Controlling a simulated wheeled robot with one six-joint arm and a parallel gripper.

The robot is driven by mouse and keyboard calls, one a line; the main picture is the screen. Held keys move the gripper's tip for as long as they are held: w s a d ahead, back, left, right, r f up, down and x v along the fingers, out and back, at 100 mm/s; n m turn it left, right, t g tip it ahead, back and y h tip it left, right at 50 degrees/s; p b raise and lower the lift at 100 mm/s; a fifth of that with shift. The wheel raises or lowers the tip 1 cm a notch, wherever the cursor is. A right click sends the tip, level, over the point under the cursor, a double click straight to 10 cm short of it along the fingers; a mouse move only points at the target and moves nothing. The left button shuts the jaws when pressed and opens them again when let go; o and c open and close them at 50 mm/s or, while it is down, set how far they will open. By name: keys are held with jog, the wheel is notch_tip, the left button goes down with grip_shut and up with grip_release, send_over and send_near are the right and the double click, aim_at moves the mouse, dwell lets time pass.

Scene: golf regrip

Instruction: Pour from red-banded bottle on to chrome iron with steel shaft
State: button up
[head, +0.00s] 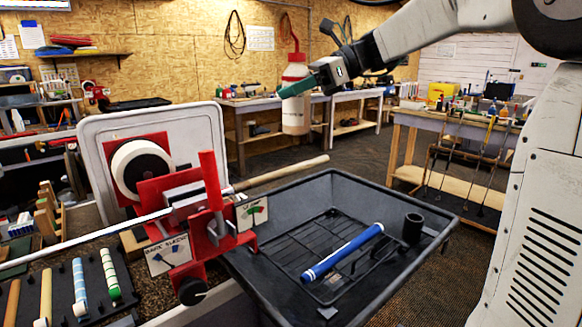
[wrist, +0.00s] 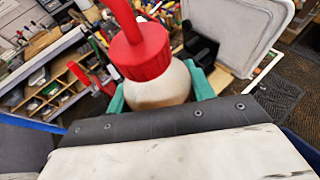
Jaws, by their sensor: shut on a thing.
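A pale bottle (head: 296,116) with a red cap and red spout stands upright in the air in the head view. My gripper (head: 297,89), with green fingers, is shut around its upper body. In the wrist view, the bottle (wrist: 160,90) sits between the green fingers (wrist: 158,97), its red cap towards the camera. A steel shaft (head: 90,238) runs from the left edge into a red vise (head: 212,215). A tan rod-like end (head: 285,171) sticks out right of the vise, over the tub. The bottle is above this end and apart from it. No iron head is visible.
A black tub (head: 345,190) with a wire rack stands below the tan end. A blue grip (head: 342,252) and a black cup (head: 413,228) are in it. Several grips lie on a dark rack (head: 95,290) at lower left. A white upright panel (head: 93,130) stands behind the vise.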

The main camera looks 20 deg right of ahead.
aim_at(304, 58)
jog(key=shift+r, duration=2.3)
